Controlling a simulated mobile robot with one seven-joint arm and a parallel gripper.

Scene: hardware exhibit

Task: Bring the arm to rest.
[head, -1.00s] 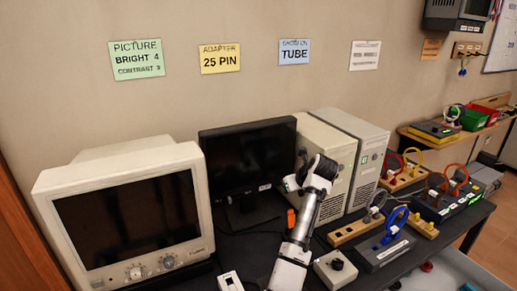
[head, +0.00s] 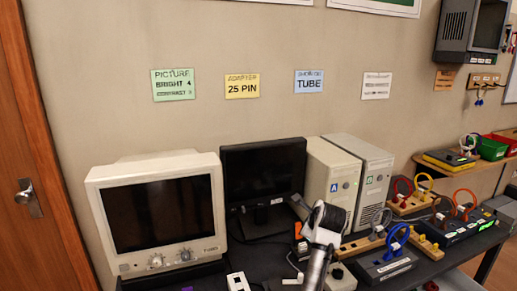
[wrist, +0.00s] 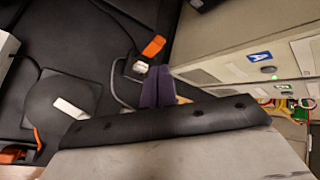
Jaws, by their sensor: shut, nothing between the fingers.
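My arm rises from the bottom edge of the head view, in front of the computer towers, with its dark upper joint below the left tower (head: 333,180). My gripper's fingers are hard to make out there. In the wrist view my gripper (wrist: 158,86) shows as two dark purplish fingers, shut together and empty. They point over the dark bench (wrist: 88,52), close to a small white connector with an orange part (wrist: 153,46). The left tower's front, with a blue "A" label (wrist: 260,57), is right of the fingers, apart from them.
A beige CRT monitor (head: 155,215) stands left on the bench, with a black flat screen (head: 262,172) beside it. The second tower (head: 374,185) and boards with coloured cable loops (head: 397,243) stand to the right. A wooden door (head: 30,150) is at far left.

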